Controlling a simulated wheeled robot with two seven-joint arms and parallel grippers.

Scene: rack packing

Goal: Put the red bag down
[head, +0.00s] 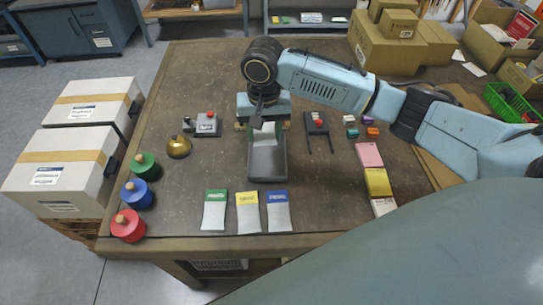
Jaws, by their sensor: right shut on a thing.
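My right gripper (264,122) points down over the middle of the table and is shut on the top of a pale bag (264,134). The gripper covers the bag's upper end, so its header colour is hidden; it is taken to be the red bag. The bag hangs over the far part of a grey open tray (267,163); I cannot tell whether it touches the tray. Three similar bags lie side by side near the front edge: green-topped (215,211), yellow-topped (248,212) and blue-topped (278,211). My left gripper is not in view.
Green (145,165), blue (136,193) and red (128,225) knobbed cylinders line the left edge. A brass dome (179,146) stands left of the tray. A dark forked device (317,124) and coloured pads (377,181) lie right. Cardboard boxes (384,47) stand at back right.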

